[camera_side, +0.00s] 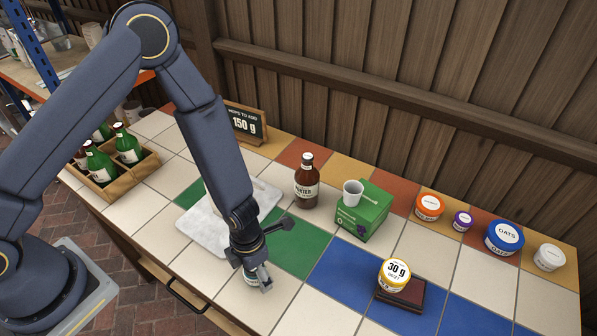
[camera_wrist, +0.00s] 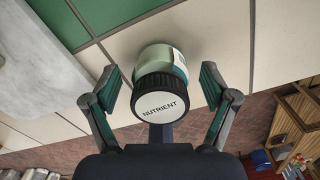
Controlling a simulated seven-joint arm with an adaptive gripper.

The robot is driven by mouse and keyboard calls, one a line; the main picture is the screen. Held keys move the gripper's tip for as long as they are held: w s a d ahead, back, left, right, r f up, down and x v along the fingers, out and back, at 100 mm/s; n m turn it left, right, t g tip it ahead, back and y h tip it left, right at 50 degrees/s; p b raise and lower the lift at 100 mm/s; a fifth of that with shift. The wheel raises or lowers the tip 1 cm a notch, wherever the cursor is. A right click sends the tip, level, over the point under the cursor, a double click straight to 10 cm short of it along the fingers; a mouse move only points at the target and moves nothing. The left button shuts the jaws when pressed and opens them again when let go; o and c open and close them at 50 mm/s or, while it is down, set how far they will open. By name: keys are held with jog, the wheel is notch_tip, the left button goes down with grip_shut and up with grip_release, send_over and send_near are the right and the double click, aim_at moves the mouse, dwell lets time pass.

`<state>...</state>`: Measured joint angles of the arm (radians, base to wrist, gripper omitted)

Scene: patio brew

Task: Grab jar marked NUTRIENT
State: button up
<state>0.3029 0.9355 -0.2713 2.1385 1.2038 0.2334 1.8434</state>
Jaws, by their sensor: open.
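The jar marked NUTRIENT (camera_wrist: 162,92) shows in the wrist view, with a black ribbed lid, a white label on top and a pale green body. It lies between the two open fingers of my gripper (camera_wrist: 160,95), with a gap visible on each side. In the side view my gripper (camera_side: 258,279) is low over the front white tiles, and the jar (camera_side: 249,277) is mostly hidden behind it.
A white marble board (camera_side: 200,232) lies just behind my gripper. A brown bottle (camera_side: 306,183), a green box (camera_side: 362,212) with a cup and a yellow-lidded jar (camera_side: 394,274) on a dark stand are to the right. A wooden crate (camera_side: 120,183) of bottles stands left.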

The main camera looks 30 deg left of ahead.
jog(key=c, duration=1.3)
jog(key=shift+r, duration=0.1)
jog(key=shift+c, duration=0.2)
